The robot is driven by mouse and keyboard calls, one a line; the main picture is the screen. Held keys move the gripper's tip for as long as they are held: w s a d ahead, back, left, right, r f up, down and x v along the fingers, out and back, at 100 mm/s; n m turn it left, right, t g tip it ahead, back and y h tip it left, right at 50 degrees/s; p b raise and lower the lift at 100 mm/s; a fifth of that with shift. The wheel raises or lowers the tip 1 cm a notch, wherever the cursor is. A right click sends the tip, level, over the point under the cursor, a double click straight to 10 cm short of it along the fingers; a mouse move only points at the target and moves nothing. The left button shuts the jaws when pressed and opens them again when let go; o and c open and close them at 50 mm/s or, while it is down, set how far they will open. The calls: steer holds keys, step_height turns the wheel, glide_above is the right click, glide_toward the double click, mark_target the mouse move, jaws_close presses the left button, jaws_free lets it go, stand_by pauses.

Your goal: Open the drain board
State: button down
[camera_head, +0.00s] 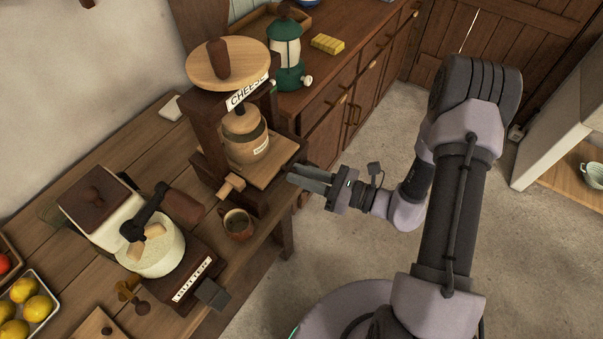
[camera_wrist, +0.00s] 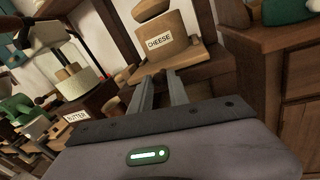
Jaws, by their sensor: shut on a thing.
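The cheese press stands on the wooden bench with a round top, a "CHEESE" sign (camera_head: 248,92) and a wooden mould (camera_head: 245,136). The pale wooden drain board (camera_head: 278,158) lies flat under the mould; it also shows in the wrist view (camera_wrist: 192,58). My gripper (camera_head: 294,176) reaches in from the right at the press's front. Its two fingers (camera_wrist: 164,80) are close together at the board's front side and shut on it. The exact grip spot is small and partly hidden by the fingers.
A copper mug (camera_head: 237,224) and a butter churn (camera_head: 150,245) stand left of the press. A green lantern (camera_head: 287,50) and a yellow block (camera_head: 327,43) stand on the cabinet behind. The stone floor (camera_head: 370,130) in front of the cabinets is clear.

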stand_by(0.3)
steer(key=s+a+p+v, duration=0.1)
steer(key=s+v, duration=0.1)
steer(key=v, duration=1)
steer(key=shift+s+d, duration=0.25)
steer(key=shift+d, duration=0.05)
steer(key=c, duration=1.3)
jaws_free()
steer(key=shift+o, duration=0.2)
steer(key=p+v, duration=0.3)
steer(key=v, duration=1.4)
steer(key=shift+d, duration=0.2)
